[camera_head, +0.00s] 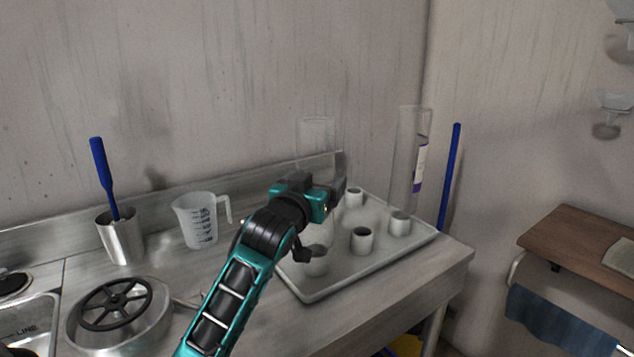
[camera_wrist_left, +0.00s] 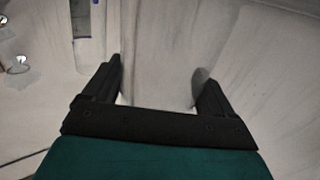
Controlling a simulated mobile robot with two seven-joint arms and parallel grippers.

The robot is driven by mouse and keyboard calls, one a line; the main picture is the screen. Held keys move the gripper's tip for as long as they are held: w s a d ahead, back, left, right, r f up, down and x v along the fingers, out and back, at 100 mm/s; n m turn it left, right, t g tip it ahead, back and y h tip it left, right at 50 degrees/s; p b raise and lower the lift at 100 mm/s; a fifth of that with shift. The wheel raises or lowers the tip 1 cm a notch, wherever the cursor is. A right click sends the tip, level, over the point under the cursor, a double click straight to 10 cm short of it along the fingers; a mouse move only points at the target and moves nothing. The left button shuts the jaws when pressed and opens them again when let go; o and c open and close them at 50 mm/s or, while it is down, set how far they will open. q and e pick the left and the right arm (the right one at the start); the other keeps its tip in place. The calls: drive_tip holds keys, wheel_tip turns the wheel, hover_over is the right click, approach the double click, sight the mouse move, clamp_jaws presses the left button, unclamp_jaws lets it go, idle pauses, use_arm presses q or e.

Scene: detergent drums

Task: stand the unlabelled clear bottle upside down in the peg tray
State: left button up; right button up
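The unlabelled clear bottle (camera_head: 317,137) stands upright at the left part of the grey peg tray (camera_head: 317,293), its broad flat end up. Its lower part is mostly hidden behind my left gripper, near the front-left peg (camera_head: 316,267); I cannot tell how it sits on the peg. My left gripper (camera_head: 325,214) is level with its middle, fingers spread wide. In the left wrist view the clear bottle (camera_wrist_left: 158,55) shows between the fingers of the left gripper (camera_wrist_left: 158,80); contact is unclear. My right gripper is not in view.
A labelled clear bottle (camera_head: 406,150) stands at the tray's right. Bare pegs (camera_head: 361,239) stand in the tray. A measuring jug (camera_head: 199,222), a steel cup with a blue-handled tool (camera_head: 121,238), and a steel bowl with a black handwheel (camera_head: 117,304) are to the left.

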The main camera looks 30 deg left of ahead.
use_arm(q)
drive_tip(key=shift+o, duration=1.1)
drive_tip(key=shift+f, duration=0.1)
